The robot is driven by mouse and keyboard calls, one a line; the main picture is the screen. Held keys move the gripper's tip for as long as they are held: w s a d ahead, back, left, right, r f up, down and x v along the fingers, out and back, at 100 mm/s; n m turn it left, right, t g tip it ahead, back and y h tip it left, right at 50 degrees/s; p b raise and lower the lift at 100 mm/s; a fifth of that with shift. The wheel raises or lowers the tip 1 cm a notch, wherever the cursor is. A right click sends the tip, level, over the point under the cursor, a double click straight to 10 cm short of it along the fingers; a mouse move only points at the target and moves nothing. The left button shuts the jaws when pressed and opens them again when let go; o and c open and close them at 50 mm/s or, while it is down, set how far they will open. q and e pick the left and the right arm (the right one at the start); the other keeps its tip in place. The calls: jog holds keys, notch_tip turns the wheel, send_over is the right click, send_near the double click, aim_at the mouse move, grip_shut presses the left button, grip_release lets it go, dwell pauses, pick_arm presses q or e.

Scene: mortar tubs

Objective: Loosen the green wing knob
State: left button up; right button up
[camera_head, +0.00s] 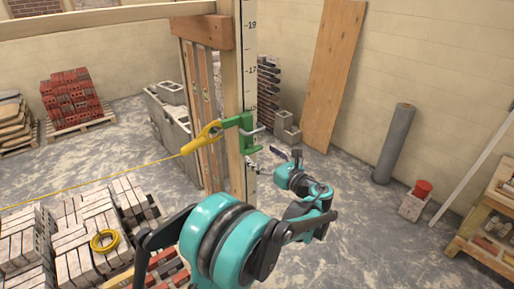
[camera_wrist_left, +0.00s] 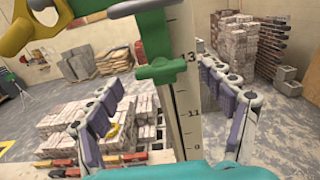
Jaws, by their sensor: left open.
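A green clamp (camera_head: 243,124) sits on an upright wooden post with a number scale (camera_head: 249,60). A yellow line holder (camera_head: 205,137) hangs on its left with a yellow string running left. In the left wrist view, the clamp's lower green piece (camera_wrist_left: 161,72) stands out in front of the post; I cannot tell for sure that it is the wing knob. My left gripper (camera_head: 286,155) is open and empty, right of the post and a little below the clamp. In the left wrist view its fingers lie apart on either side of the post. My right gripper is not in view.
A metal bar (camera_wrist_left: 125,9) crosses the clamp's top. Brick stacks (camera_head: 75,230) stand at lower left, a red brick pallet (camera_head: 75,100) farther back. A plank (camera_head: 333,75), a grey roll (camera_head: 393,143) and a wooden bench (camera_head: 490,215) are at right. Floor between is clear.

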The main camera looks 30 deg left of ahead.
aim_at(253, 149)
pick_arm(q)
jog(key=shift+x, duration=1.15)
jog(key=shift+w+a+p, duration=0.1)
jog(key=shift+a+p, duration=0.2)
